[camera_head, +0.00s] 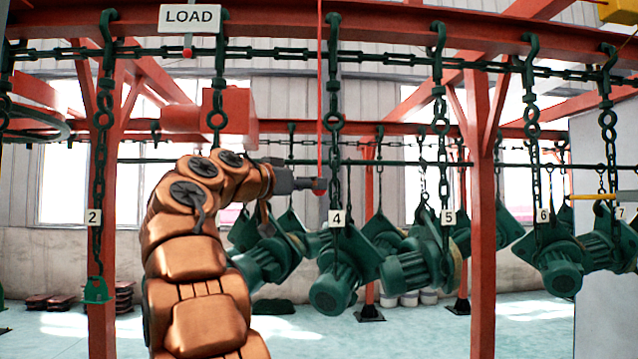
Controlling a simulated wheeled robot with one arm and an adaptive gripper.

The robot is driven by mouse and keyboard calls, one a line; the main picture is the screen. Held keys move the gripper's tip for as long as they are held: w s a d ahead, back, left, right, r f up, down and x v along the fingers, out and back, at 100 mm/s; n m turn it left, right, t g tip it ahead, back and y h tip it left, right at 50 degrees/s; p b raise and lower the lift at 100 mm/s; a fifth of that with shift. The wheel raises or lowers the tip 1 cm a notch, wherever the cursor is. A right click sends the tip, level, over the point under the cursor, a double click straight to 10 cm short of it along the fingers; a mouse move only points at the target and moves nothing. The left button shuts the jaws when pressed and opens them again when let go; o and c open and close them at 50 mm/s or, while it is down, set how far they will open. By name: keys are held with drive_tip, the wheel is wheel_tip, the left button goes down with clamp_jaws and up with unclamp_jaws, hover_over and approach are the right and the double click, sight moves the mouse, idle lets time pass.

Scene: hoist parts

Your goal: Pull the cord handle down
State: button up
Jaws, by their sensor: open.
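A thin red cord (320,95) hangs straight down from the top beam, just left of the chain with tag 4. My copper-coloured arm reaches up from below and bends right. My dark grey gripper (314,184) is at the handle's height, with its fingertips at or beside it. The fingers are small and seen from the side; I cannot tell whether they touch the handle. The gripper is open.
Green motor units (335,280) hang on chains behind and right of my gripper. Chains with number tags hang from the red beam (400,28). A LOAD sign (190,18) is at upper left. A red post (483,220) stands right. An empty green hook block (97,290) hangs left.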

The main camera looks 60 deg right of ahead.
drive_tip(key=d+p, duration=0.1)
drive_tip(key=d, duration=0.3)
drive_tip(key=shift+s+d, duration=0.2)
clamp_jaws()
idle(0.3)
